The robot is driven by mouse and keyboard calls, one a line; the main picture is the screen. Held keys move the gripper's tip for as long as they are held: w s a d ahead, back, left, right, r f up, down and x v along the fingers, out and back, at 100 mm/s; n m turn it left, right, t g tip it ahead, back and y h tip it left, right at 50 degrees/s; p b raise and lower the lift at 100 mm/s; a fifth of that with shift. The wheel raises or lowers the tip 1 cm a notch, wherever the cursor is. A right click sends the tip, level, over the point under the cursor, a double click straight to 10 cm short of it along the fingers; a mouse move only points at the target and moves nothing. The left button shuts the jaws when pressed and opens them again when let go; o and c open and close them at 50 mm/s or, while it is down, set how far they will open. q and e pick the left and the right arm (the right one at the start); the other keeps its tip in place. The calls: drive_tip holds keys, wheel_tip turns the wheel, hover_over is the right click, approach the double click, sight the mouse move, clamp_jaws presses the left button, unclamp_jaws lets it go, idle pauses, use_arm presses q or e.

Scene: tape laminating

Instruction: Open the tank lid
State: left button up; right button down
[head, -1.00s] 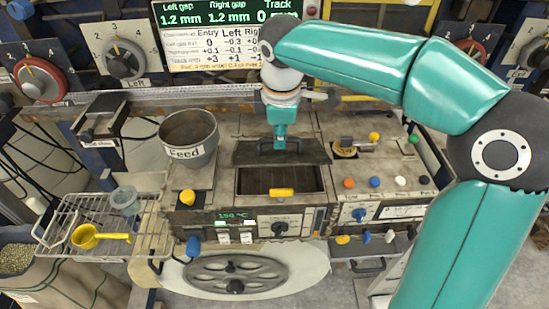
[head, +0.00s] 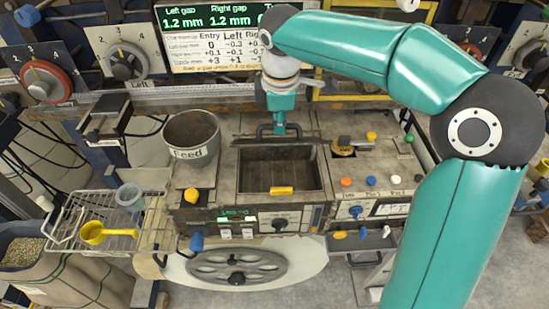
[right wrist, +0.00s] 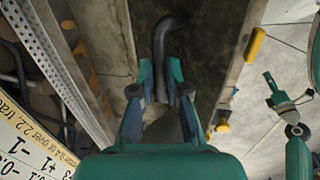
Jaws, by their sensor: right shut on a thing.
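The tank (head: 254,182) in the middle of the machine stands open at the top, its dark inside showing in the head view. Its lid (head: 298,142) is swung up at the back edge of the opening and shows almost edge-on as a thin dark strip. My right gripper (head: 280,130) is shut on the lid's black bar handle (head: 264,131), above and behind the opening. In the right wrist view the fingers (right wrist: 163,92) close around the bent black handle (right wrist: 162,42). The fingers partly hide the handle. My left gripper is not in view.
The grey Feed hopper (head: 191,139) stands left of the tank. A wire rack (head: 75,233) with a yellow scoop (head: 95,232) and a cup (head: 129,197) is farther left. Knobs and buttons (head: 371,181) lie to the right. A display board (head: 205,30) stands behind.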

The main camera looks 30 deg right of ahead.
drive_tip(key=shift+w, duration=0.1)
drive_tip(key=shift+w+d+r, duration=0.35)
drive_tip(key=shift+w, duration=0.2)
drive_tip(key=shift+w+d+r, duration=0.3)
drive_tip(key=shift+w+d, duration=0.05)
drive_tip(key=shift+w, duration=0.2)
drive_tip(key=c, duration=1.2)
unclamp_jaws()
drive_tip(key=shift+c, duration=0.2)
drive_tip(key=shift+r, duration=0.15)
wheel_tip(320, 180, up, 7)
drive_tip(key=shift+s+a+r, duration=0.1)
drive_tip(key=shift+s, duration=0.05)
